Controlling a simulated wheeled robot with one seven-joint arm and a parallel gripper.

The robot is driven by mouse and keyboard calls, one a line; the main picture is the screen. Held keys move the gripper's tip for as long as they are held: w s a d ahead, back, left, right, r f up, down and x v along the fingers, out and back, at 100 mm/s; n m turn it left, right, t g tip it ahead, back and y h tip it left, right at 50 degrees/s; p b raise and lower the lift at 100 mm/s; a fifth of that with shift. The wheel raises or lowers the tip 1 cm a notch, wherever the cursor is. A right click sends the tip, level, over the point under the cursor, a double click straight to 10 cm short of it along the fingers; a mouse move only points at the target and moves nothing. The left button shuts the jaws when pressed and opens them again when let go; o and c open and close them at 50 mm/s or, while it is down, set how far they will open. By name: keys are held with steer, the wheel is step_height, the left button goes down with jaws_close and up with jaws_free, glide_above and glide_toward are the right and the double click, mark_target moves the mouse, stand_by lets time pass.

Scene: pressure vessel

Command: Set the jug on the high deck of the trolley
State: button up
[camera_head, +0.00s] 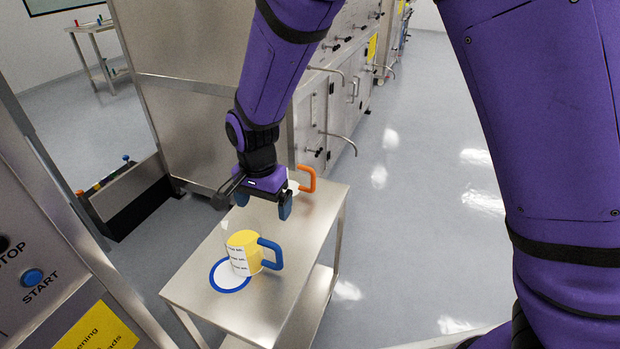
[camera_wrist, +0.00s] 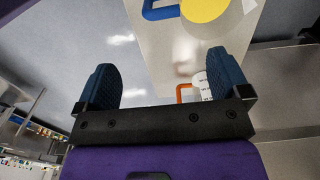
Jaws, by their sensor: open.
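The trolley (camera_head: 312,222) has a steel upper deck and a lower shelf. A jug with a yellow top, white printed side and blue handle (camera_head: 243,254) stands upright on the upper deck, at a white disc with a blue rim (camera_head: 230,284). In the wrist view its yellow top (camera_wrist: 203,8) is cut by the upper edge. A second jug, white with an orange handle (camera_head: 308,181), is on the deck farther back, mostly hidden by my gripper; it also shows in the wrist view (camera_wrist: 202,85). My gripper (camera_head: 264,205) is open and empty above the deck between the jugs.
A control panel with a blue START button (camera_head: 32,277) stands at the left. Steel cabinets with protruding handles (camera_head: 340,138) line the back. A low dark bin (camera_head: 125,198) sits on the floor at left. The floor right of the trolley (camera_head: 400,230) is clear.

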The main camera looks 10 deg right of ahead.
steer(key=s+d+r+n+t+y, duration=0.2)
steer(key=d+r+n, duration=0.1)
steer(key=d+r, duration=1.5)
steer(key=s+d+r+n+t+h, duration=0.1)
steer(key=s+d+r, duration=0.3)
steer(key=s+d, duration=0.3)
steer(key=s+d+r+n+t+h, duration=0.1)
steer(key=s+d+r, duration=0.3)
steer(key=s+d, duration=0.4)
steer(key=shift+s+n+t, duration=0.5)
steer(key=shift+s+t, duration=0.1)
steer(key=shift+s, duration=0.45)
steer(key=shift+r, duration=0.1)
